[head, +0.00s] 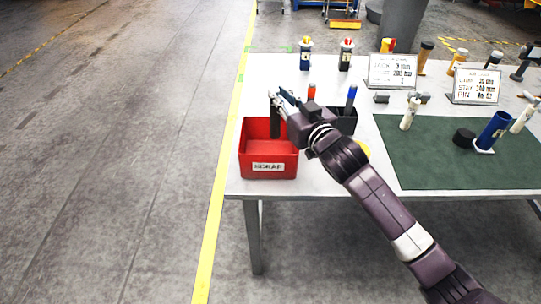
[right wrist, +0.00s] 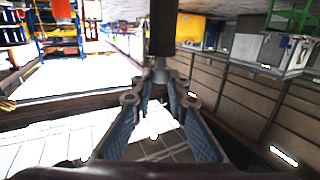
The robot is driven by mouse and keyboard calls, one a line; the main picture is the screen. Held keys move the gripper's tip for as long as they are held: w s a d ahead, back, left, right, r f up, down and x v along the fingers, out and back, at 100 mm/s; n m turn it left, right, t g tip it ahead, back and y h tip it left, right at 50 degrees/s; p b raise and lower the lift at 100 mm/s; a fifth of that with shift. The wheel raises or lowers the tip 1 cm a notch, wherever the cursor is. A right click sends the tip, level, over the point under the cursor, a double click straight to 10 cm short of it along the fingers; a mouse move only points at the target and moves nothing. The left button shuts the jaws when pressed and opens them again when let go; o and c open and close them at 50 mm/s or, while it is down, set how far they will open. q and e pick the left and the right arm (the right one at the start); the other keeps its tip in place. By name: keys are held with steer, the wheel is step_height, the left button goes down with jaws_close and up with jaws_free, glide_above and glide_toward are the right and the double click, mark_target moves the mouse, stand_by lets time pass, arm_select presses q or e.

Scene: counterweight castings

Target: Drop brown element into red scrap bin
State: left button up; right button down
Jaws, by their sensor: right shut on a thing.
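The red scrap bin (head: 269,166), with a white label on its front, stands at the table's near left corner. My right gripper (head: 275,98) is above the bin's back part, shut on a dark brown element (head: 275,124). The element hangs upright below the fingers, and its lower part shows against the bin's red inside. In the right wrist view the fingertips (right wrist: 160,76) close on the dark element (right wrist: 162,30). I cannot tell whether its lower end is below the bin's rim. My left gripper is not in view.
A dark tray (head: 345,122) with blue-topped and red-topped pieces stands right of the bin, partly behind my right arm. A green mat (head: 420,175) carries several pieces. Two printed signs (head: 392,71) and several bottles stand at the back. Floor left of the table is clear.

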steer(key=shift+r, duration=0.1)
steer(key=c, duration=1.8)
jaws_free()
steer(key=v, duration=1.2)
